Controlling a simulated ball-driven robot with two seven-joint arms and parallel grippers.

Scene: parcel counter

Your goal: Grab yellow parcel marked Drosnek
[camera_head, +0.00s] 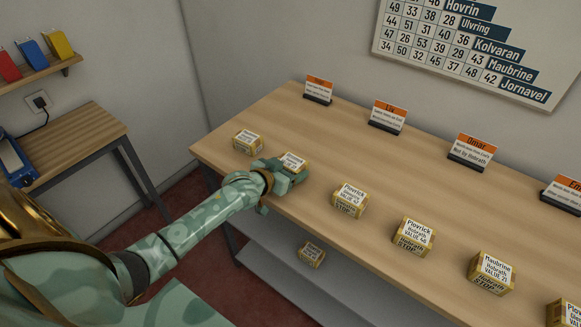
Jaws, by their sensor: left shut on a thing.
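Several small yellow parcels with white labels stand in a row on the wooden counter (305,140). My left gripper (283,174) is shut on one yellow parcel (293,160), second from the left; its label is too small to read. The parcel's lower part is hidden by the gripper. Another yellow parcel (247,141) stands just left of it, its label unreadable. To the right are a parcel labelled Plovrick (349,200), another Plovrick parcel (412,237) and a Maubrine parcel (491,272). I cannot make out the name Drosnek on any label. My right gripper is not in view.
Name cards stand along the counter's back, including Liv (387,117) and Omar (471,152). One parcel (312,254) lies on the grey lower shelf (275,262). A side table (68,143) stands at left. A number board (480,45) hangs on the wall.

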